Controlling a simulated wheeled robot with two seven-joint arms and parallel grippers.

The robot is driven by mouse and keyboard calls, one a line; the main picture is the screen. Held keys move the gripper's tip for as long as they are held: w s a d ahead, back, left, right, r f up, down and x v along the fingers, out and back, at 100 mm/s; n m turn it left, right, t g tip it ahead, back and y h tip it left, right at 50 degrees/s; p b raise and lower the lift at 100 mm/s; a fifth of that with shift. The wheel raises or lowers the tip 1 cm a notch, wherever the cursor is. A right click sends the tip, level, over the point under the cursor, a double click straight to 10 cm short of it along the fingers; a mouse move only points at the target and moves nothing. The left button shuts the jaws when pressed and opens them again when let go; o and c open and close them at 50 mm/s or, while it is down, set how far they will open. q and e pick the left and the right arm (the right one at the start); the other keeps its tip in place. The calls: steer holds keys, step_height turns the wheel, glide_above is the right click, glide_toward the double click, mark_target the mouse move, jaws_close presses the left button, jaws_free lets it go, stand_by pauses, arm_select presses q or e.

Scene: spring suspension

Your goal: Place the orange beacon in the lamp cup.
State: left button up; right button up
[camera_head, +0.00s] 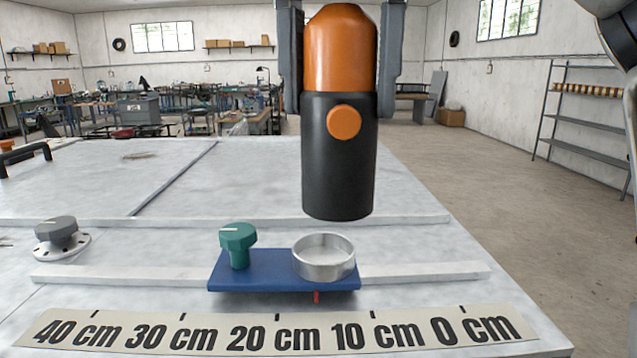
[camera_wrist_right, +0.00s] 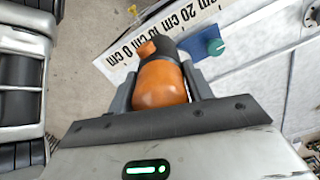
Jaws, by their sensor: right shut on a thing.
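The beacon (camera_head: 338,160) has an orange domed top, a black cylindrical body and a round orange button on its side. My right gripper (camera_head: 340,108) is shut on its orange top and holds it upright in the air. The beacon also shows in the right wrist view (camera_wrist_right: 160,82), between the fingers. The lamp cup (camera_head: 324,258) is a shallow round metal cup on the right end of a blue carriage (camera_head: 265,270). In the head view the beacon's bottom appears just above the cup, slightly right, with a gap. The cup's inside looks empty. My left gripper is not in view.
A green knob (camera_head: 238,245) stands on the carriage's left end. White rails (camera_head: 430,271) run along the table. A scale strip (camera_head: 270,335) lies in front, with a red pointer (camera_head: 317,297) above it. A grey knob (camera_head: 57,232) sits at left.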

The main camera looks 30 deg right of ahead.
steer(key=w+d+f, duration=0.4)
steer(key=w+f, duration=0.3)
steer(key=f, duration=0.3)
steer(key=shift+w+f, duration=0.25)
steer(key=shift+w, duration=0.1)
steer(key=shift+f, duration=0.15)
steer(key=o, duration=1.1)
step_height(320, 180, up, 12)
steer(key=shift+r, duration=0.15)
